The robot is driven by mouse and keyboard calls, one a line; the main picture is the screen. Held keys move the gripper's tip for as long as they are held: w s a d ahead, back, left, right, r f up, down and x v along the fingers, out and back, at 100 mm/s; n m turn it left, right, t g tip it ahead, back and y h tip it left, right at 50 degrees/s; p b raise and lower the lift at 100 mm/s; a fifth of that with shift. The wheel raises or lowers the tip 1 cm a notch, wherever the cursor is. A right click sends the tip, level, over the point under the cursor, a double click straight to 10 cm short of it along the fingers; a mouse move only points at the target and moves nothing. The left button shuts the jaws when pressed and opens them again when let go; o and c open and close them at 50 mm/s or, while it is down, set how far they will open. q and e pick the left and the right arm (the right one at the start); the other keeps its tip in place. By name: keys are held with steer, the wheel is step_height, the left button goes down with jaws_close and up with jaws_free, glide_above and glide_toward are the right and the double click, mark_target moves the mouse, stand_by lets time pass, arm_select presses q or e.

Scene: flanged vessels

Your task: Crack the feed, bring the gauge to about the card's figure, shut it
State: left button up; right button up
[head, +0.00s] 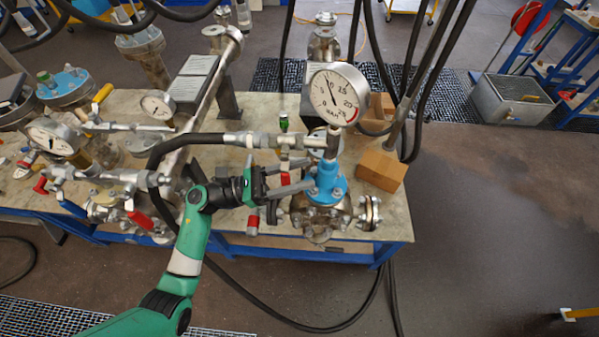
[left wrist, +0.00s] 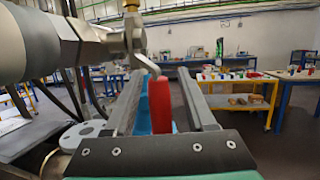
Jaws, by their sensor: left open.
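A large round pressure gauge (head: 338,95) stands on the blue-topped vessel (head: 327,185); its needle is too small to read surely. A feed line with a metal fitting (head: 262,140) comes in from the left beside it. A red valve handle (head: 283,161) hangs below this fitting. My left gripper (head: 290,183) is open at the handle. In the left wrist view the red handle (left wrist: 160,103) stands upright between the two spread fingers (left wrist: 163,108). Grey plates with printed lines (head: 198,65) stand behind; their text is unreadable. My right gripper is not seen.
Other gauges (head: 50,137), hoses and red-handled valves crowd the bench's left side. Wooden blocks (head: 380,170) lie right of the vessel. Black hoses hang behind the large gauge. The floor right of the bench is mostly clear, with a grey metal bin (head: 512,98) farther back.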

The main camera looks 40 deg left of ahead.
arm_select(q)
steer(key=b+v, duration=0.1)
steer(key=v, duration=1)
steer(key=shift+s+a+b, duration=0.15)
steer(key=shift+b, duration=0.2)
